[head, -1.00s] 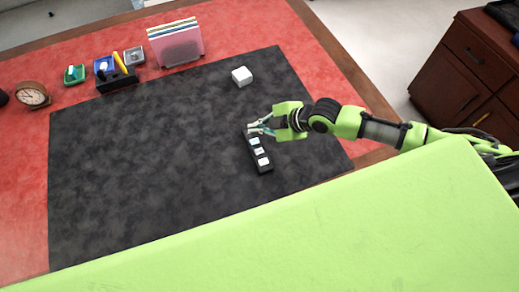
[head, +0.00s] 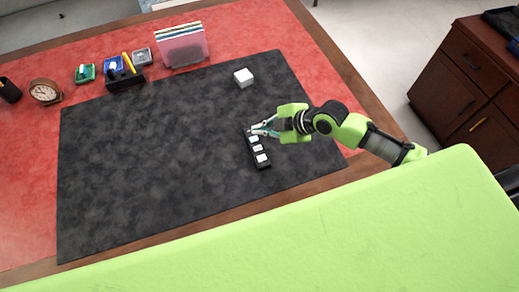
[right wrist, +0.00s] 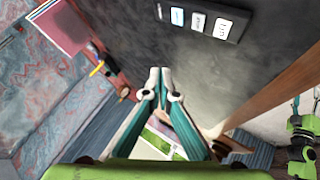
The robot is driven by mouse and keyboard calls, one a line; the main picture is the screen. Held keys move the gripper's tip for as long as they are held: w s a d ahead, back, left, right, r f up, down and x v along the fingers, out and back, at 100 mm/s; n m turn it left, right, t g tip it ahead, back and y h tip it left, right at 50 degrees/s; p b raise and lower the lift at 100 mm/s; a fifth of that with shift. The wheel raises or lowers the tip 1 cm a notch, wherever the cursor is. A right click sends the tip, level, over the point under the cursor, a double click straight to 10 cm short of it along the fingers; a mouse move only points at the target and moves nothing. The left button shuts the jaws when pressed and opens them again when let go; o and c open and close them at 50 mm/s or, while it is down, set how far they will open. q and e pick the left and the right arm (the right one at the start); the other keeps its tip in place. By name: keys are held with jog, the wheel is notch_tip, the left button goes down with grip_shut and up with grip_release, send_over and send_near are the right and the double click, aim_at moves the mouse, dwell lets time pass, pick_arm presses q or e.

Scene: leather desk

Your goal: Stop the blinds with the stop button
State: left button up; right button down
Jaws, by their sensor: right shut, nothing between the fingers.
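A black control panel (head: 256,153) with a row of white buttons lies on the dark desk mat. Three buttons show: a far one (head: 253,139), a middle one (head: 257,148) and a near one (head: 262,158). My right gripper (head: 252,131) is shut and empty, with its fingertips over or beside the panel's far end. Contact cannot be told. In the right wrist view, the shut fingertips (right wrist: 160,72) are apart in the picture from the panel (right wrist: 211,22), which is at the upper right. Its button labels are too small to read surely.
A white cube (head: 244,78) sits on the mat (head: 150,160) beyond the panel. The mat left of the panel is clear.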

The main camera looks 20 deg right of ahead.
aim_at(260, 149)
jog(key=f+b, duration=0.4)
jog(key=f, duration=0.1)
jog(key=f+b, duration=0.3)
jog(key=shift+w+f, duration=0.25)
jog(key=shift+f, duration=0.35)
pick_arm(q)
notch_tip(260, 149, down, 8)
jog(key=w, duration=0.1)
jog(key=shift+w+r, duration=0.25)
jog(key=shift+w, duration=0.2)
jog(key=shift+b, duration=0.3)
jog(key=shift+f, duration=0.25)
pick_arm(e)
jog(key=shift+f, duration=0.35)
